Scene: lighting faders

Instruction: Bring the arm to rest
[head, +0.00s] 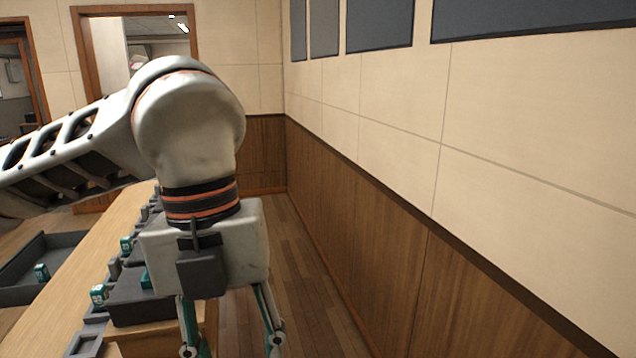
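My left arm comes in from the left, with a white rounded wrist and orange-and-black bands. Its gripper (232,338) points down beside the right edge of the wooden desk (60,310). Its two teal finger links stand apart, but the fingertips are cut off by the bottom edge, so I cannot tell how far it is open. Nothing shows between the visible links. My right arm and gripper are out of view. Dark fader units (135,300) with teal numbered caps (98,294) line the desk, partly hidden behind my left gripper.
A dark open tray (22,262) lies at the left, with a teal block (41,272) in it. A wood-panelled wall (400,250) runs along the right. Bare wooden floor (290,270) lies between desk and wall. A doorway (150,45) opens at the back.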

